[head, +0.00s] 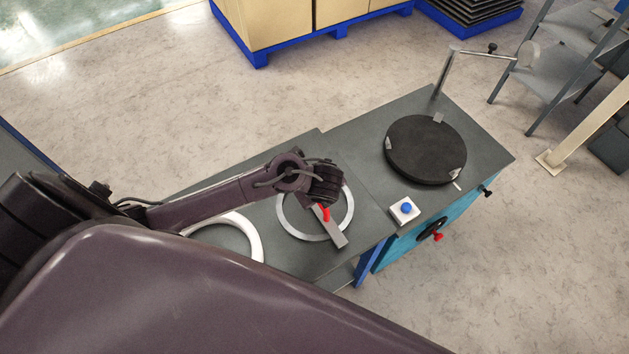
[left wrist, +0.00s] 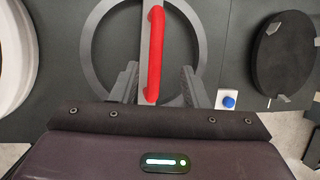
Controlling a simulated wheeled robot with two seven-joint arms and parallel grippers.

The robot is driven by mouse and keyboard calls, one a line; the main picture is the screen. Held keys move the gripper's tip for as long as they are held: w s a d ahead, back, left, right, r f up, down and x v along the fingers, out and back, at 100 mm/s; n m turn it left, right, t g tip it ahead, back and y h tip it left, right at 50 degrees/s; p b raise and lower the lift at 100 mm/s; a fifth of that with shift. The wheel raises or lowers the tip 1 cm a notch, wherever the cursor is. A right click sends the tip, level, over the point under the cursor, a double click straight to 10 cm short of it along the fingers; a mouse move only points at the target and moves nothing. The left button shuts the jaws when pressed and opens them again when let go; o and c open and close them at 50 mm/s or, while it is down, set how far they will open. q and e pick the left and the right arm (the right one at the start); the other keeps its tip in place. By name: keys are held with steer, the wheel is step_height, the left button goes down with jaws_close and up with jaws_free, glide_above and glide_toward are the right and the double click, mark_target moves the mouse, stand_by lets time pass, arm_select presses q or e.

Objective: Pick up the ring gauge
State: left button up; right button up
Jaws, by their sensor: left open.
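The ring gauge (head: 338,236) is a flat grey ring with a straight bar across it and a red handle (head: 325,213) on the bar. It lies on the dark bench top. In the left wrist view the red handle (left wrist: 154,55) runs up the middle. My left gripper (head: 323,198) is above the gauge and hides part of its ring in the head view. In the left wrist view the left gripper (left wrist: 158,85) is open, with one finger on each side of the handle's lower end and visible gaps to both. My right gripper does not show.
A white ring (head: 252,241) lies left of the gauge. At right a teal cabinet carries a black round plate (head: 425,150) and a white box with a blue button (head: 405,210). A thin metal post with an arm (head: 447,75) rises at its back corner.

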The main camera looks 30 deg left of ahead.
arm_select(q)
steer(key=x, duration=0.6)
steer(key=shift+s+a+f, duration=0.1)
steer(key=shift+a+f, duration=0.25)
steer(key=shift+f, duration=0.05)
jaws_close()
steer(key=shift+r, duration=0.15)
stand_by(0.9)
